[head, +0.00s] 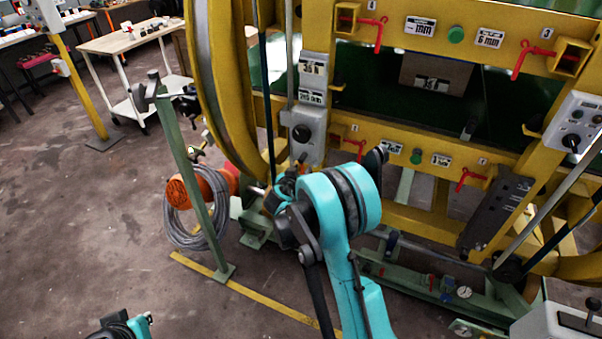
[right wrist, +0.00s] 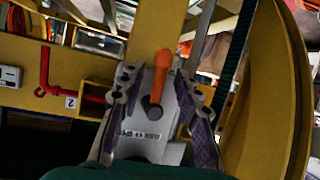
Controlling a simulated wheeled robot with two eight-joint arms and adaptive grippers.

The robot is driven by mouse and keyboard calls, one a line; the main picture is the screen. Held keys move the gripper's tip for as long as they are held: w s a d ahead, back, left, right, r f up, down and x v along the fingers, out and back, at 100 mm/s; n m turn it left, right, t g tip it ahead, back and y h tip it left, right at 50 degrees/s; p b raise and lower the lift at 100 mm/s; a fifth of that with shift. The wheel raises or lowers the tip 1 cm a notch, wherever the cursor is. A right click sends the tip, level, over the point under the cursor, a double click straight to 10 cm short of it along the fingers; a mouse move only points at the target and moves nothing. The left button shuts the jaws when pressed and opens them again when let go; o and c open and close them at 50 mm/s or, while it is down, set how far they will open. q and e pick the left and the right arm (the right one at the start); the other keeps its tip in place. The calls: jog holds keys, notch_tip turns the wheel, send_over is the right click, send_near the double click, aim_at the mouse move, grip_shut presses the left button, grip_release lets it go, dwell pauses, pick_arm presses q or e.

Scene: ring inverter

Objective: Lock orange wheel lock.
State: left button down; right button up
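The orange wheel lock handle (right wrist: 161,70) stands up from a grey plate (right wrist: 148,128) with a dark round-ended slot in the right wrist view. My right gripper (right wrist: 157,88) is open, with one finger on each side of the handle and plate. Gaps show between the fingers and the handle. In the head view my right gripper (head: 283,190) is mostly hidden by its own cyan arm, and I cannot make out the handle there. Part of my left arm's end, with the left gripper (head: 125,328), shows at the bottom edge; its fingers cannot be made out.
The yellow ring inverter frame (head: 395,205) fills the right side. A green post (head: 188,175), an orange motor (head: 198,187) and a coiled grey cable (head: 192,232) stand left of my right arm. A workbench (head: 130,38) is behind. The floor at left is clear.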

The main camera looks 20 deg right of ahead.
jog(key=shift+c, duration=0.2)
grip_shut()
jog(key=shift+w+m, duration=0.15)
jog(key=shift+m, duration=0.25)
jog(key=shift+o, duration=0.2)
grip_release()
jog(key=shift+a, duration=0.1)
jog(key=v, duration=1.2)
